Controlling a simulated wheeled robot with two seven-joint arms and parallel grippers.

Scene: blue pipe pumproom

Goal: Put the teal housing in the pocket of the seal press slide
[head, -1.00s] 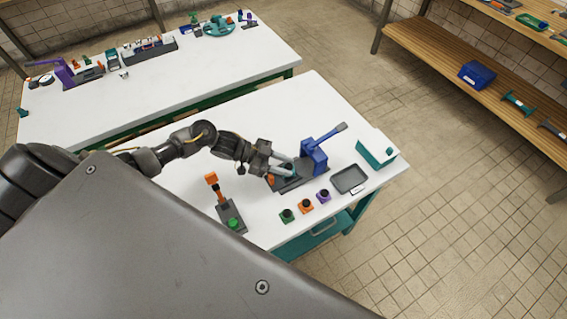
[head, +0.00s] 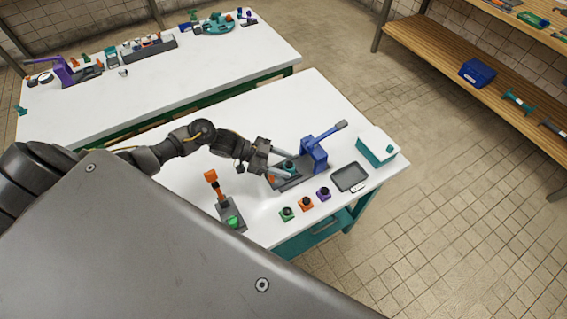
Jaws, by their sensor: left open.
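The small teal housing (head: 289,168) sits at the slide, between the fingers of my left gripper (head: 286,167). The gripper is open, one finger on each side of the housing. The fingers partly hide the housing, and I cannot tell how fully it is seated in the pocket. My right gripper is not in view.
Green (head: 287,213), orange (head: 305,203) and purple (head: 323,193) housings stand in front of the press. A grey tray (head: 349,177) and a teal-and-white box (head: 377,147) are at right. An orange-handled device (head: 225,203) stands at left. Another table (head: 150,90) lies behind.

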